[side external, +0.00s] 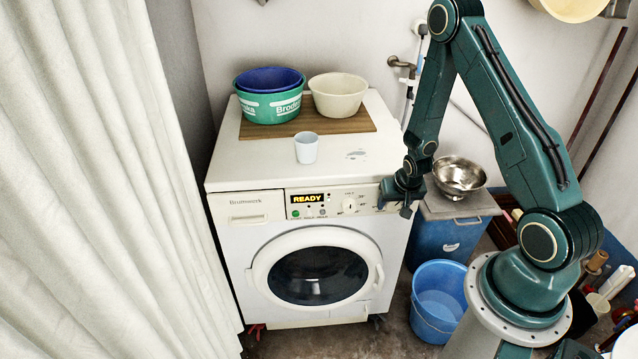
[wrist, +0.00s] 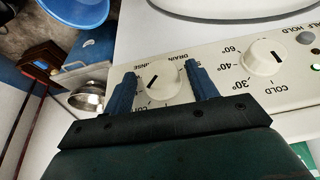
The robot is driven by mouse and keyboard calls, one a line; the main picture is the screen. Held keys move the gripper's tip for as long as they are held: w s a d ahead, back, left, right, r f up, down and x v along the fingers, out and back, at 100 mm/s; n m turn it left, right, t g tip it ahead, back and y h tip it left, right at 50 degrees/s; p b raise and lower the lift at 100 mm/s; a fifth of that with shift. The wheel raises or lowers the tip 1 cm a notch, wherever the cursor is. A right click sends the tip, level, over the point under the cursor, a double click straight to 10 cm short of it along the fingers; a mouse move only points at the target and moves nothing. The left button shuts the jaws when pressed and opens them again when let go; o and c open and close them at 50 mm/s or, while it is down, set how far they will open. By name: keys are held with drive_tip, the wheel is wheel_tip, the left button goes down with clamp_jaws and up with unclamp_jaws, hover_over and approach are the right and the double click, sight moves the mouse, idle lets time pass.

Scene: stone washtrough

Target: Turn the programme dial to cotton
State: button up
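The programme dial (wrist: 164,82) is a round cream knob on the washing machine's panel, with a small dark pointer mark. Printed words around it include DRAIN and RINSE, upside down in the wrist view; other words are partly hidden by my gripper. My gripper (wrist: 162,88) is open, with one blue finger on each side of the dial. Slim gaps seem to show between fingers and knob, so I see no firm contact. In the side view my gripper (side external: 396,203) is at the panel's right end and hides most of the dial.
A temperature dial (wrist: 264,57) sits close beside the programme dial. On the machine top are a white cup (side external: 306,148), a green tub (side external: 270,108) and a cream bowl (side external: 338,96) on a board. A steel bowl (side external: 460,177) and blue bucket (side external: 438,300) stand right.

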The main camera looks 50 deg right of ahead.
drive_tip(key=shift+r, duration=0.1)
idle(0.3)
drive_tip(key=shift+v, duration=6.85)
drive_tip(key=s+a+r+n+t+y, duration=0.1)
drive_tip(key=a+r+n, duration=0.1)
drive_tip(key=a+r, duration=0.45)
drive_tip(key=s+a+r+n+t, duration=0.1)
drive_tip(key=a+r+n, duration=0.25)
drive_tip(key=r, duration=0.65)
drive_tip(key=s+a+r+n, duration=0.1)
drive_tip(key=s+a+r, duration=0.1)
drive_tip(key=s, duration=0.1)
drive_tip(key=s+a+r+n+y, duration=0.1)
drive_tip(key=s+a+r, duration=0.2)
drive_tip(key=s+a+r+n+y, duration=0.1)
drive_tip(key=s+a+r, duration=0.1)
drive_tip(key=s+a, duration=0.1)
drive_tip(key=shift+s+r+n, duration=0.25)
drive_tip(key=shift+s+r, duration=0.15)
drive_tip(key=shift+s, duration=0.2)
